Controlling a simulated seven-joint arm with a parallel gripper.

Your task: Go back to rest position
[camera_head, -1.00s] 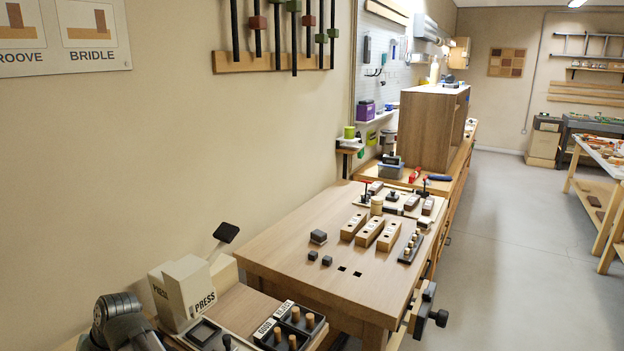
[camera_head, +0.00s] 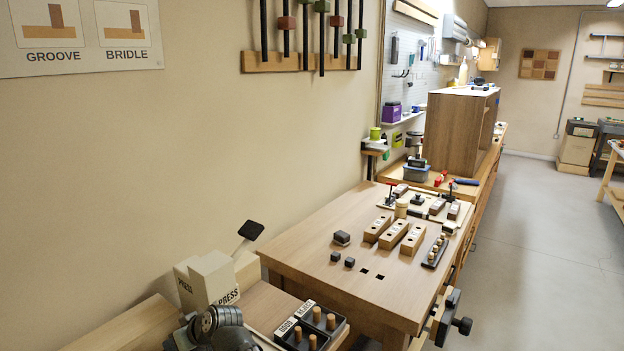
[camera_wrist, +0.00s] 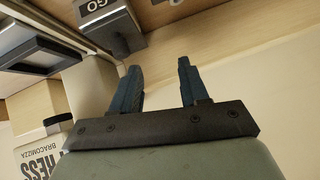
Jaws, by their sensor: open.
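My gripper (camera_wrist: 158,88) shows in the wrist view with its two dark blue fingers apart and nothing between them. Behind the fingers is a pale wood surface. The cream press box (camera_wrist: 38,150) is at the lower left of the wrist view. In the head view, a dark rounded part of my arm (camera_head: 218,328) is at the bottom, just in front of the press box (camera_head: 210,280). The fingers do not show in the head view.
A tray with GOOD and REJECT labels and wooden pegs (camera_head: 310,328) stands right of the arm. The wooden workbench (camera_head: 310,255) holds wooden blocks, small dark cubes and a peg rack (camera_head: 434,252). The floor at right (camera_head: 540,260) is clear.

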